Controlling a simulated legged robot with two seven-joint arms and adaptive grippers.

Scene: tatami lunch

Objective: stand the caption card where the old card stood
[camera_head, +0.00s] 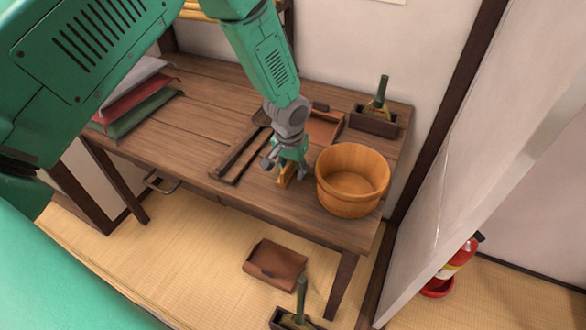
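My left gripper (286,172) reaches down from the top to the wooden table (210,100), just left of the round wooden bucket (352,180). Its green fingers are at a small tan upright piece (286,180), which may be the caption card; no writing on it can be read. The fingers look spread to either side of this piece, but I cannot tell whether they grip it. The gripper hides part of the piece and the tabletop behind. I cannot pick out an old card. My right gripper is not in view.
A dark wooden frame (232,165) and a reddish-brown tray (325,130) lie beside the gripper. Another brown tray (275,263) is on the floor. The table's left middle is clear.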

